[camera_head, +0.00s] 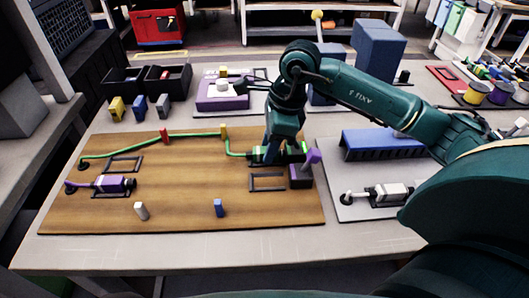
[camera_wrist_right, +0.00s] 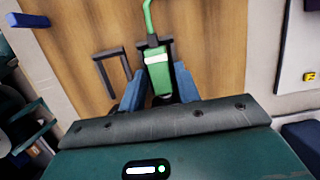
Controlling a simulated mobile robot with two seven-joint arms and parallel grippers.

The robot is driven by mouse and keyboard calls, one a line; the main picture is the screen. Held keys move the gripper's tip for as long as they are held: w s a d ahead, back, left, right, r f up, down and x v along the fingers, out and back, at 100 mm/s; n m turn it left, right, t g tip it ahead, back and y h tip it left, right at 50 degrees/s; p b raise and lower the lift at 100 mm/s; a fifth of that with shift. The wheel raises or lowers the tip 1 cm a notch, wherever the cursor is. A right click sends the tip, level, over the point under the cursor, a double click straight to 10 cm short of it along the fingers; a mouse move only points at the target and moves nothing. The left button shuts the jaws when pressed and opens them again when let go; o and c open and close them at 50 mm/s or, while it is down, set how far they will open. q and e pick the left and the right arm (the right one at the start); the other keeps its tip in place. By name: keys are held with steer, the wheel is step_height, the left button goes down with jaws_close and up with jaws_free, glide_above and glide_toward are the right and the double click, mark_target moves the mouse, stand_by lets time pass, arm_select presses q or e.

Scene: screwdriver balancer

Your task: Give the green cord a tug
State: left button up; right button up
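The green cord (camera_head: 195,134) runs over the wooden board from its left end, past a red peg (camera_head: 163,135) and a yellow peg (camera_head: 224,131), to a green connector (camera_head: 258,153). The cord and green connector also show in the right wrist view, the cord (camera_wrist_right: 150,22) leading up from the connector (camera_wrist_right: 158,72) with its white band. My right gripper (camera_head: 271,156) is low over the board's right side. Its blue fingers (camera_wrist_right: 158,88) flank the connector closely on both sides and appear shut on it. The connector's far end is partly hidden by the gripper. My left gripper is not in view.
A purple block (camera_head: 302,175) stands just right of the gripper. Black frames (camera_head: 267,182) lie on the wooden board (camera_head: 100,215). A purple connector (camera_head: 114,184), a white peg (camera_head: 140,210) and a blue peg (camera_head: 218,207) are on it too.

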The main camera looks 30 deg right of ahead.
steer(key=shift+o, duration=1.1)
steer(key=shift+r, duration=0.1)
steer(key=shift+r+p, duration=2.3)
steer(key=shift+r, duration=1.1)
